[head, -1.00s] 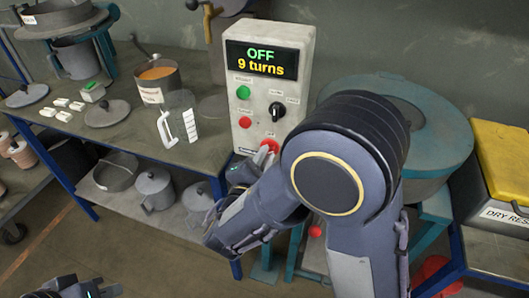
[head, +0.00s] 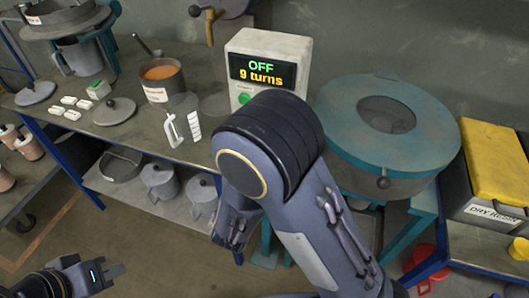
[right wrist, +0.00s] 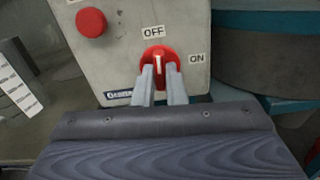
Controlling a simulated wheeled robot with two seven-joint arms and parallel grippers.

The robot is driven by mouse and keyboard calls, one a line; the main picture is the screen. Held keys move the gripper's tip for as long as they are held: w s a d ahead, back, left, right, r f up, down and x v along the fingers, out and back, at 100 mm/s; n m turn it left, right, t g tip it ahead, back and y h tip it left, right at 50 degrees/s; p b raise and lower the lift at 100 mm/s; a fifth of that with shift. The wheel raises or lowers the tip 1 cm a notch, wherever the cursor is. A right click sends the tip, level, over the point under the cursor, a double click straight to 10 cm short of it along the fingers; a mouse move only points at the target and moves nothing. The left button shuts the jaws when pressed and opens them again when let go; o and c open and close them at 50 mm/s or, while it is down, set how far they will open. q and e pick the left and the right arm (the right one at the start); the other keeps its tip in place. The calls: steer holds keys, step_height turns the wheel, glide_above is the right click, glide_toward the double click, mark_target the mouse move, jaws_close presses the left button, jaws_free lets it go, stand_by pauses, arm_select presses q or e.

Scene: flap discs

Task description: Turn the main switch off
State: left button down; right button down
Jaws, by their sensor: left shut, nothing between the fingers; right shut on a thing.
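The grey control box (head: 270,44) stands at the table's right end; its display (head: 262,70) reads "OFF 9 turns". In the right wrist view, the red main switch (right wrist: 157,54) sits on the box's face between OFF and ON labels, its white mark pointing up toward OFF. My right gripper (right wrist: 163,78) is shut on this knob, fingers on its lower part. In the head view my right arm covers the switch and right gripper. My left gripper (head: 112,271) is shut and empty at the bottom left, away from the box.
A red button (right wrist: 91,22) is left of the switch. A teal-rimmed drum (head: 345,140) stands right of the box, with a yellow-lidded bin (head: 495,160) beyond. A pot (head: 163,82), a jug and lids stand on the table (head: 140,125) to the left.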

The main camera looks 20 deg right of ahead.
steer(key=shift+n+p, duration=0.3)
steer(key=shift+n, duration=0.3)
steer(key=c, duration=1.5)
jaws_free()
steer(key=shift+s+a, duration=0.1)
steer(key=v, duration=0.7)
steer(key=shift+s+a+b, duration=0.15)
steer(key=shift+s+b, duration=0.15)
steer(key=shift+b, duration=0.1)
